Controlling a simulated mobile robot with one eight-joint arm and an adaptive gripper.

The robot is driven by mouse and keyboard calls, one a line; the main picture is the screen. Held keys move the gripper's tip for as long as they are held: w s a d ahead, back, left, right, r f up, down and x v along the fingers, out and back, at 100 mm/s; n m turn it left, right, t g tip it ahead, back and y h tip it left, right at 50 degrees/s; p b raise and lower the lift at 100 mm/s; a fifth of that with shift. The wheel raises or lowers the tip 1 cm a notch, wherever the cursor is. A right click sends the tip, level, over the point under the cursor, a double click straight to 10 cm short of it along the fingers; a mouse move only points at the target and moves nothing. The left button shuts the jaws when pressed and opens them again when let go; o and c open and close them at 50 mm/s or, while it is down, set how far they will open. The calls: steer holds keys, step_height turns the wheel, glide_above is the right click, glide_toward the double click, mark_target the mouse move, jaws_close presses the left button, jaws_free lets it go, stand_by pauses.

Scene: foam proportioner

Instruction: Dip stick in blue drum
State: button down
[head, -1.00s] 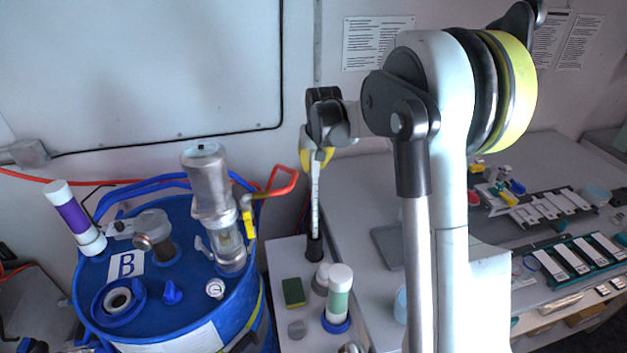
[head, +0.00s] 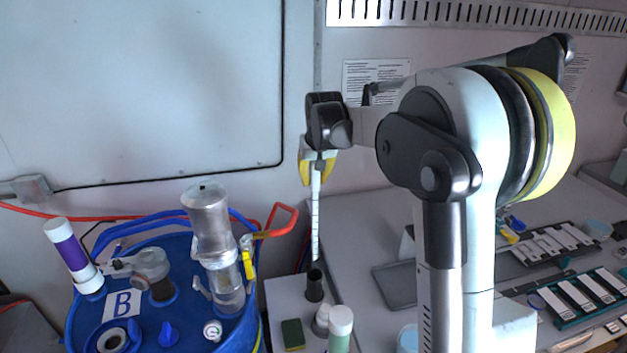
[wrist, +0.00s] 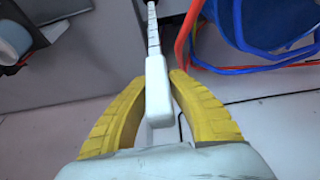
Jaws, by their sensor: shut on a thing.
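My gripper (head: 317,172) has yellow fingers and is shut on the top of a white dip stick (head: 315,220) with dark marks. The stick hangs nearly upright, its lower end just above a dark holder (head: 314,286) on the small grey stand. In the wrist view the yellow fingers (wrist: 158,100) flank the stick's thick white handle (wrist: 157,85). The blue drum (head: 190,325), labelled B, stands to the left of the stick. Its top carries a round blue ring opening (head: 112,341), a small blue cap (head: 169,333) and a clear-bodied pump unit (head: 222,255).
A purple-and-white tube (head: 72,255) leans at the drum's left. A green sponge (head: 292,334) and a green-and-white bottle (head: 340,325) stand near the holder. An orange-red handle (head: 278,222) and hose lie between drum and stick. The bench at right carries trays (head: 562,245).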

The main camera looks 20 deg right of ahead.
step_height(320, 180, up, 12)
steer(key=p, duration=0.7)
steer(key=shift+f, duration=0.25)
